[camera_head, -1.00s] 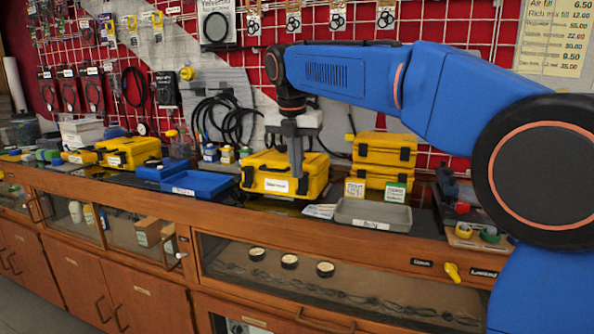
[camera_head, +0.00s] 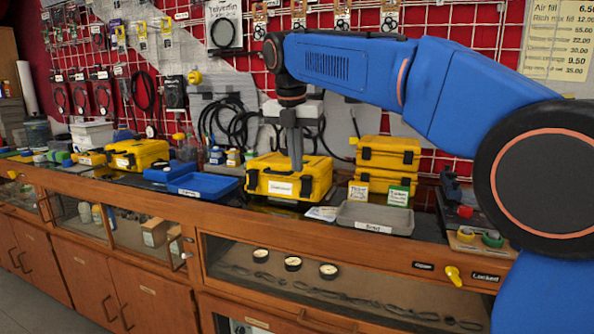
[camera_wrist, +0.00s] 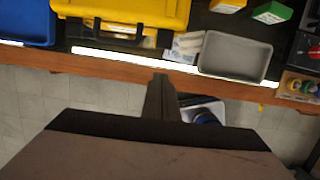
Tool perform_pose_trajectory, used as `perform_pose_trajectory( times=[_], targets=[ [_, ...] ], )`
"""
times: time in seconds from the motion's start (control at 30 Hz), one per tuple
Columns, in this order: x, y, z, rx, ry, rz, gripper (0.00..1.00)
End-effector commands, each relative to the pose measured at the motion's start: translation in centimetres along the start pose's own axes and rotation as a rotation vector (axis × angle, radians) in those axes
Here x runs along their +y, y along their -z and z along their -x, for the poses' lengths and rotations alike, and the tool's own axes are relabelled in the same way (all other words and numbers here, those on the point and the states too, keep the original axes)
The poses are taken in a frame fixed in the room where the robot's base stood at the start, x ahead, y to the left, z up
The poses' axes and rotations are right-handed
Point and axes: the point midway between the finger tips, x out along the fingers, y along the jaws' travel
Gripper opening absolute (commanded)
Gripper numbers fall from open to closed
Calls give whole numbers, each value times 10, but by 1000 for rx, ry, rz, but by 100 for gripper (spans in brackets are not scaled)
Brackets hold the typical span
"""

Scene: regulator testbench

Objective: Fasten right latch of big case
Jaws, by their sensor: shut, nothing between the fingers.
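The big yellow case (camera_head: 262,188) stands on the counter with its lid down. Its dark right latch (camera_head: 306,186) is on the front face, right of a white label. The left latch (camera_head: 251,178) is at the other front corner. In the wrist view the case (camera_wrist: 120,12) is at the top, with the right latch (camera_wrist: 164,39) near its lower right corner. I cannot tell whether either latch is fastened. My gripper (camera_head: 297,167) is shut and empty, pointing down by the right part of the case's front. Its shut fingers also show in the wrist view (camera_wrist: 161,78), apart from the latch.
A grey tray (camera_head: 345,213) lies right of the case, and a blue tray (camera_head: 228,186) lies left. Stacked yellow cases (camera_head: 388,144) stand behind, with small label boxes in front. The counter's wooden front edge (camera_wrist: 125,65) runs below the case, with open floor beyond.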

Motion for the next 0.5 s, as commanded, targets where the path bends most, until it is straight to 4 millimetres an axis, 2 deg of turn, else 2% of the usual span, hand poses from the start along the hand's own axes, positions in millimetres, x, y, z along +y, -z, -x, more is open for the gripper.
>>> perform_pose_trajectory(
  times=[0.27, 0.5],
  targets=[
    [0, -27, 35, -2, -2, -1, 0],
    [0, -38, 52, -1, -1, -1, 0]
  ],
)
